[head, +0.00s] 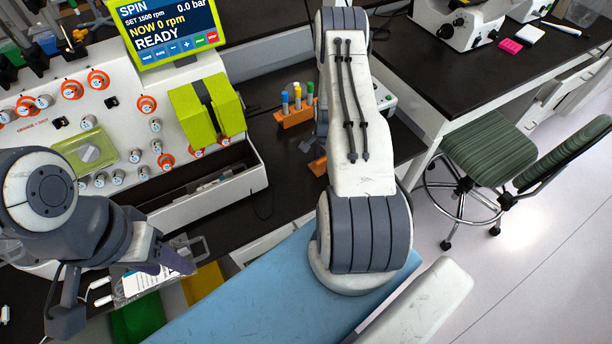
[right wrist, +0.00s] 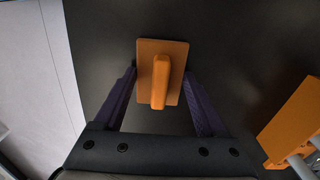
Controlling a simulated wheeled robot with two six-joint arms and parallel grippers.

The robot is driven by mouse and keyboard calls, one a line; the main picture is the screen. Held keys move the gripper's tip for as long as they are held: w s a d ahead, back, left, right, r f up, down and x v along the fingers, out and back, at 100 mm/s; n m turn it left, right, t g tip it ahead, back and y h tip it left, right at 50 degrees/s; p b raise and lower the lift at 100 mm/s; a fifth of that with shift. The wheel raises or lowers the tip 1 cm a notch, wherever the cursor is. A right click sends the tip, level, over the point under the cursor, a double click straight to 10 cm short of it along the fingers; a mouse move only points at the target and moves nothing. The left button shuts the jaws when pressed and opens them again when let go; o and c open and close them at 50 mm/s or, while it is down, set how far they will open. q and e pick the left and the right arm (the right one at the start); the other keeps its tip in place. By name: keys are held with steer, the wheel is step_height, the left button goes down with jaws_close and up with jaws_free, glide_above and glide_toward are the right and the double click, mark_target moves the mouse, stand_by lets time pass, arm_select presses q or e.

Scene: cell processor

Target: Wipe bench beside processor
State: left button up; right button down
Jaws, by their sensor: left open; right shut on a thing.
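The processor (head: 160,130) is a white console with orange-ringed knobs and a lit screen (head: 168,28) reading "SPIN" and "READY". The black bench (head: 262,165) extends along its right side. In the right wrist view, my right gripper (right wrist: 162,76) is shut on an orange wiper (right wrist: 160,82), a flat plate with a raised handle, over the dark bench top. I cannot tell whether the plate touches the bench. My left gripper (head: 172,268) is open at lower left.
An orange tube rack (head: 295,117) with coloured-capped tubes stands behind the wiper; it also shows in the right wrist view (right wrist: 296,122). Yellow (head: 203,282) and green (head: 137,320) bins lie below the bench front. A green chair (head: 490,155) stands at right.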

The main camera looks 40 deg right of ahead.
step_height(320, 180, up, 6)
steer(key=p, duration=0.2)
steer(key=shift+r+p, duration=0.25)
steer(key=shift+p, duration=0.15)
steer(key=shift+a+r+p, duration=0.1)
steer(key=shift+r+p, duration=0.25)
steer(key=shift+r, duration=0.25)
arm_select(q)
step_height(320, 180, up, 5)
steer(key=shift+f, duration=0.15)
